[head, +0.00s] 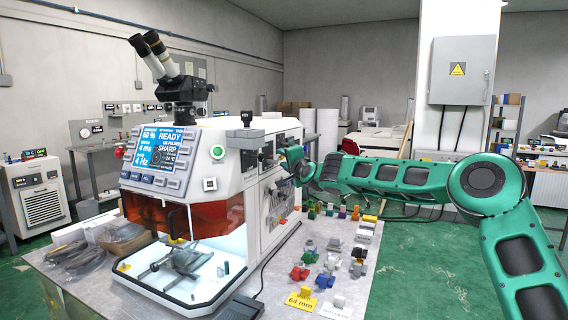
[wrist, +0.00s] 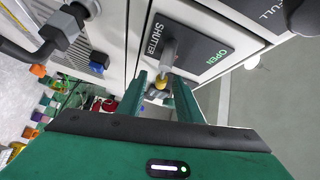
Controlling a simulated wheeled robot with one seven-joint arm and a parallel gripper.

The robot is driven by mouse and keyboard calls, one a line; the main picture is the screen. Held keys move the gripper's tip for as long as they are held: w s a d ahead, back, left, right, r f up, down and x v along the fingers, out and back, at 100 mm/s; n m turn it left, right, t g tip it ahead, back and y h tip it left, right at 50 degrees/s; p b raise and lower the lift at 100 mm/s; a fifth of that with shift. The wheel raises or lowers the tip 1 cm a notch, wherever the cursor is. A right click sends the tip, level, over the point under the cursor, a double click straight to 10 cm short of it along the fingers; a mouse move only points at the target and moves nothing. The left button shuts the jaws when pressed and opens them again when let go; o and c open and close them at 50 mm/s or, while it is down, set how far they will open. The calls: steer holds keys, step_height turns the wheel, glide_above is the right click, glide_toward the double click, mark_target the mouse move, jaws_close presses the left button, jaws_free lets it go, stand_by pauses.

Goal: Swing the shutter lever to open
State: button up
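The shutter plate (wrist: 200,60) is a dark panel on the machine's light side wall in the wrist view, marked SHUTTER and OPEN. The shutter lever (wrist: 168,52) is a grey bar with a yellow tip, pointing down the picture, off to the side of the OPEN mark. My gripper (wrist: 162,82) has its two green fingers apart, one on each side of the lever's yellow end; whether either touches it I cannot tell. In the head view my gripper (head: 297,165) is at the machine's right side, and the lever cannot be made out there.
The white machine (head: 215,155) with screen and microscope stands on the table (head: 250,294). A dark round knob (wrist: 305,17) is near the FULL label. Several small coloured parts lie on the table.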

jaws_close()
steer(key=shift+s+a+r+n+g+y, duration=0.2)
steer(key=shift+s+r+n+g+y, duration=0.3)
steer(key=shift+n+y, duration=2.6)
steer(key=shift+s+a+r+n+g+y, duration=0.2)
steer(key=shift+s+r+n+g+y, duration=0.35)
steer(key=shift+n+y, duration=2.55)
steer(key=shift+s+a+r+n+g+y, duration=0.3)
steer(key=shift+s+n+y, duration=0.75)
steer(key=shift+n, duration=3.75)
steer(key=shift+w+d+n+g+y, duration=0.1)
steer(key=shift+w+n+g+y, duration=0.25)
steer(key=shift+w+y, duration=0.1)
